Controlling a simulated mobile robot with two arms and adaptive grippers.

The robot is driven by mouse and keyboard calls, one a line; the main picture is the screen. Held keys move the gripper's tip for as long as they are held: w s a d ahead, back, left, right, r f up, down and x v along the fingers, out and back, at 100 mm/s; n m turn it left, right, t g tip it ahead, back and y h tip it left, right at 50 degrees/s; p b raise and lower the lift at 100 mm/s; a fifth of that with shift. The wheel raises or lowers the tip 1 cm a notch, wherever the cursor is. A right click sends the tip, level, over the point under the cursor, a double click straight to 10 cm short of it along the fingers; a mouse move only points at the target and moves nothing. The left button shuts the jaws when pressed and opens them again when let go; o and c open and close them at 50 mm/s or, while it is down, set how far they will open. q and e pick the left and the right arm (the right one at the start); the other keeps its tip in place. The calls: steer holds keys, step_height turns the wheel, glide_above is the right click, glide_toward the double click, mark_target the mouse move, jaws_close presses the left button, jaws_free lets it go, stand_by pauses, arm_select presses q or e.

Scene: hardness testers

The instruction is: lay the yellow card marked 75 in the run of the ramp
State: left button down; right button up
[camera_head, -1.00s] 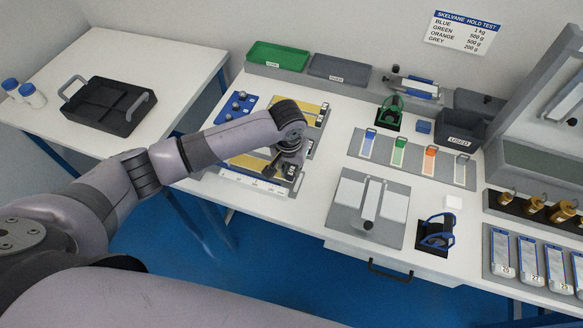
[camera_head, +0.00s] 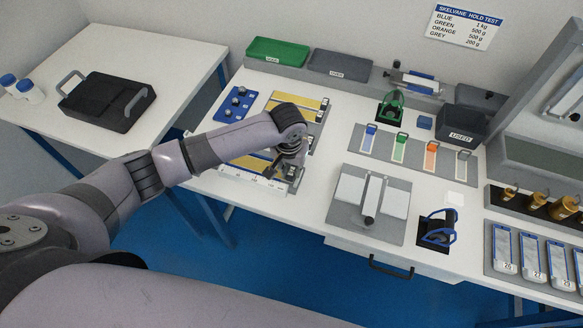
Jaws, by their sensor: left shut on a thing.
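My left gripper (camera_head: 280,165) reaches down over the left half of the bench. It is shut at a yellow strip (camera_head: 246,161), which looks like the yellow card; its marking is too small to read and the grip is largely hidden by the wrist. Another grey plate with yellow strips (camera_head: 290,103) lies just behind. A white strip with small print (camera_head: 245,178) lies along the front edge. A grey stand with pale panels and a central bar (camera_head: 370,200) is to the right; I cannot tell whether it is the ramp. My right gripper is not in view.
Green (camera_head: 277,52) and grey (camera_head: 340,65) trays stand at the back. A blue board with knobs (camera_head: 236,103) is behind my forearm. A plate of coloured strips (camera_head: 415,155), a bin marked USED (camera_head: 461,127) and a blue clamp (camera_head: 437,229) are right. Bare bench lies between.

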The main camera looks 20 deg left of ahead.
arm_select(q)
steer(key=shift+f, duration=0.25)
steer(key=c, duration=1.4)
jaws_free()
